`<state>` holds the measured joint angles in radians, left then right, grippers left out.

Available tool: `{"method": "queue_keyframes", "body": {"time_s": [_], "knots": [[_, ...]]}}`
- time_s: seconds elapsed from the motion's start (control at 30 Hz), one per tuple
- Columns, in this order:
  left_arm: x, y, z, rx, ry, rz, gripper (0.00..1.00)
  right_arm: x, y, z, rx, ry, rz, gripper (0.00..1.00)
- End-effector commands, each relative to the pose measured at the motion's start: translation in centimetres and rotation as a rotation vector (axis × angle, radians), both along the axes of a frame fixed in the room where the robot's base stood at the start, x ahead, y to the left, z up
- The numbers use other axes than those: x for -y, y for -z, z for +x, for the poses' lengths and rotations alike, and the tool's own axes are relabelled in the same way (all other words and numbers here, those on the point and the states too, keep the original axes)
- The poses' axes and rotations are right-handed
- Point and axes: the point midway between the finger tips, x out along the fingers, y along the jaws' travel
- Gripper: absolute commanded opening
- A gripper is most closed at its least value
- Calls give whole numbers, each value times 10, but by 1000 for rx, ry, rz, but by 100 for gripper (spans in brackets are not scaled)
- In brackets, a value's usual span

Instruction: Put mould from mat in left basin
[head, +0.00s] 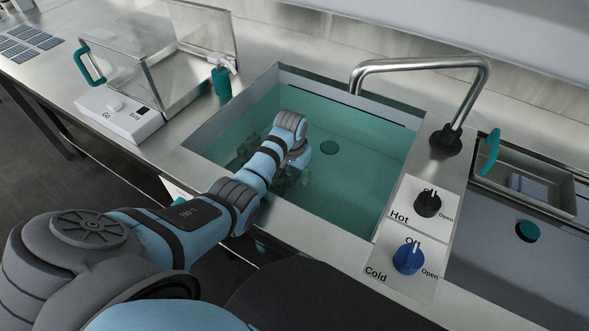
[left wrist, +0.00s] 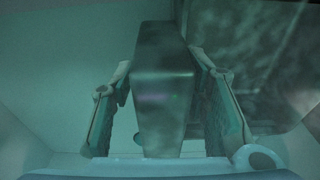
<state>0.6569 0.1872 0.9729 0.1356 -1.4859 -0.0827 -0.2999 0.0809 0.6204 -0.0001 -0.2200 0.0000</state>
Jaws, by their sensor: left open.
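The left basin (head: 395,165) holds clear greenish water. My left arm reaches down into it, and its gripper is under the water near the basin's left side, mostly hidden by the arm in the head view. In the left wrist view my left gripper (left wrist: 160,66) is open, one finger on each side of a grey metal box-shaped thing, which looks like the mould (left wrist: 163,95). Gaps show between it and the fingers. I cannot tell whether it rests on the basin floor. I cannot make out a mat for certain. My right gripper is not in view.
A curved faucet (head: 425,64) spans the back right of the basin. Hot (head: 428,203) and cold (head: 409,258) knobs sit at its right. A clear-walled box (head: 165,55) and a teal bottle (head: 221,82) stand left. Another basin (head: 480,275) lies right.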

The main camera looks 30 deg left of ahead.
Motion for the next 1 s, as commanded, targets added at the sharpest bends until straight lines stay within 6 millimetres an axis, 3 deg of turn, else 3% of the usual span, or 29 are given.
{"method": "queue_keyframes", "body": {"time_s": [0.13,0.4,0.53,0.67,1.0], "knots": [[0,-20,-2,2,0,0,42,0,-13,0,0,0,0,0],[2,-86,-11,3,0,0,42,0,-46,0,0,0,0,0],[3,-110,-15,3,0,0,42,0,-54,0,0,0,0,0],[3,-120,-17,1,0,0,42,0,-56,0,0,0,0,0],[3,-120,-18,0,0,0,42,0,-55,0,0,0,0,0]]}}
